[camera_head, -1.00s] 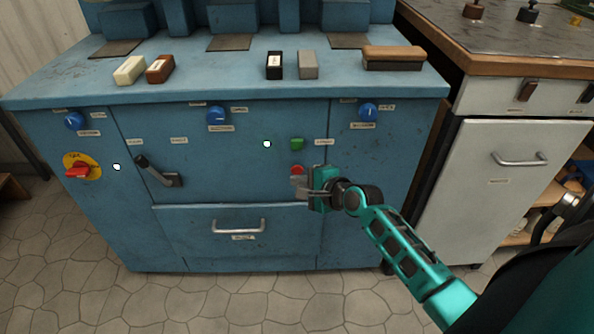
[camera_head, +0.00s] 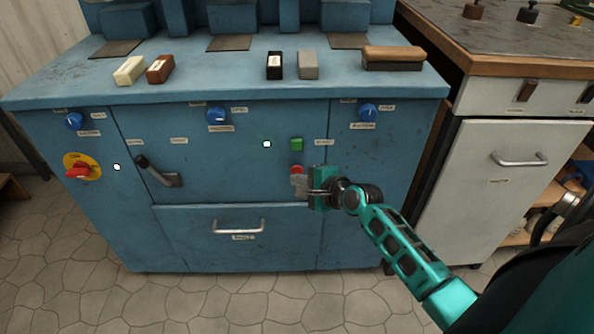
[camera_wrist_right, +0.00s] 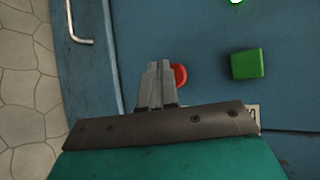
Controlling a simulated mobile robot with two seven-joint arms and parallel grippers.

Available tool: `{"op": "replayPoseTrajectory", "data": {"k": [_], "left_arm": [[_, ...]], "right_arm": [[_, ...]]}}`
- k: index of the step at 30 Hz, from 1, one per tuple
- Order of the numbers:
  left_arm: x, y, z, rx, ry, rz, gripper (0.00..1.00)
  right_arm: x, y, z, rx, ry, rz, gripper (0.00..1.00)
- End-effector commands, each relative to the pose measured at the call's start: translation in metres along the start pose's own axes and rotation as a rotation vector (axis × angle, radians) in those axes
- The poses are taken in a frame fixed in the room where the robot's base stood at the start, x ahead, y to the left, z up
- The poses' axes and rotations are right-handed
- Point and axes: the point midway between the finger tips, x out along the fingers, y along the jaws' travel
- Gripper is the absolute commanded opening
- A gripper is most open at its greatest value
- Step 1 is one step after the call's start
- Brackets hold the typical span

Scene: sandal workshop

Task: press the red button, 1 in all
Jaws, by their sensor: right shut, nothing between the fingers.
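The red button (camera_head: 297,169) is a small round knob on the blue cabinet's front panel, just below a green square button (camera_head: 296,144). My right gripper (camera_head: 299,186) is shut and empty, with its fingertips just below the red button in the head view and covering its lower part. In the right wrist view the red button (camera_wrist_right: 179,76) shows right beside the shut fingers (camera_wrist_right: 158,82), partly hidden by them. I cannot tell whether the fingers touch it. My left gripper is not in view.
A white cabinet (camera_head: 515,190) stands at the right.

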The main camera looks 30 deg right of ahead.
Motion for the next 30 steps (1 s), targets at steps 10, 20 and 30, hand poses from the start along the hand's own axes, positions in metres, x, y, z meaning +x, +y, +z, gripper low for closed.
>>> {"op": "replayPoseTrajectory", "data": {"k": [10, 20, 30], "left_arm": [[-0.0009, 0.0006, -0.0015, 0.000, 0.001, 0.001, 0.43], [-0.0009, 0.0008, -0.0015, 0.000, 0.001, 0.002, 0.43], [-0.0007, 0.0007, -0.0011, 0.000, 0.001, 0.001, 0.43]], "right_arm": [[0.0040, -0.0028, -0.0031, 0.000, 0.001, 0.000, 0.00], [0.0050, -0.0037, -0.0039, 0.000, 0.001, 0.000, 0.00], [0.0080, -0.0058, -0.0060, 0.000, 0.001, 0.000, 0.00]]}}
